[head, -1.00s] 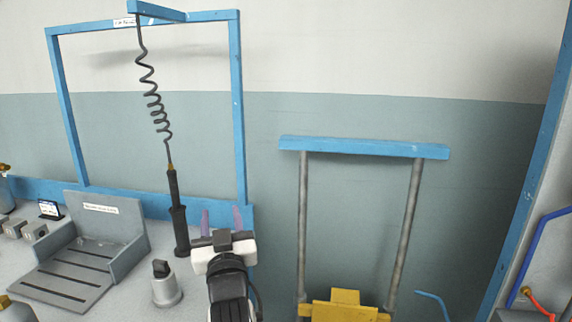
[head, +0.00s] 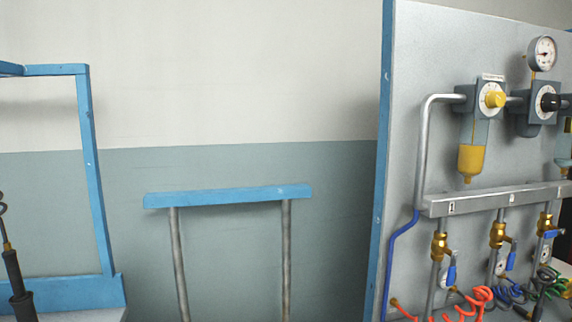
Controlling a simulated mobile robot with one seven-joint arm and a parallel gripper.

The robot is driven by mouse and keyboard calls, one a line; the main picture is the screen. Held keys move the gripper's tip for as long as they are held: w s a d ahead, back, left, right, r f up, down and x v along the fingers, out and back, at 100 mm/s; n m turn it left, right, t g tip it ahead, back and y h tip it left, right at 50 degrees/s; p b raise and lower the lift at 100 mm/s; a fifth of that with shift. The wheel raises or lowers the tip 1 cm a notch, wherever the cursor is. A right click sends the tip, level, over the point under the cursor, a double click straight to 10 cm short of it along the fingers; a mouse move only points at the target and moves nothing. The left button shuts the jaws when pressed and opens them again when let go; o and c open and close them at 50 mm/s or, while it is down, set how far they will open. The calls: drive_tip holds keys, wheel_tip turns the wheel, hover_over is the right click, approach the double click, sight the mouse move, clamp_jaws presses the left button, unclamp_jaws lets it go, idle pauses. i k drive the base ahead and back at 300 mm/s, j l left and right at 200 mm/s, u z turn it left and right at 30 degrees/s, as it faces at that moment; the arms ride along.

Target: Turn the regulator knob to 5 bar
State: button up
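On the grey panel at the right, a dark regulator body carries a black knob (head: 550,102) in front of a white round dial. A white-faced pressure gauge (head: 542,53) stands above it on a short brass stem; its reading is too small to tell. To the left is a unit with a yellow knob (head: 495,99) on a white dial and a yellow bowl (head: 472,160) hanging below. The labels are too small to read. My gripper is not in view.
A grey pipe and manifold bar (head: 490,199) run on the panel. Below are brass valves (head: 439,246) with blue handles and coiled hoses (head: 475,300). A blue-topped frame (head: 228,196) stands left of the panel. Bare wall lies between.

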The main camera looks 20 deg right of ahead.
sight(549, 102)
drive_tip(key=z, duration=1.85)
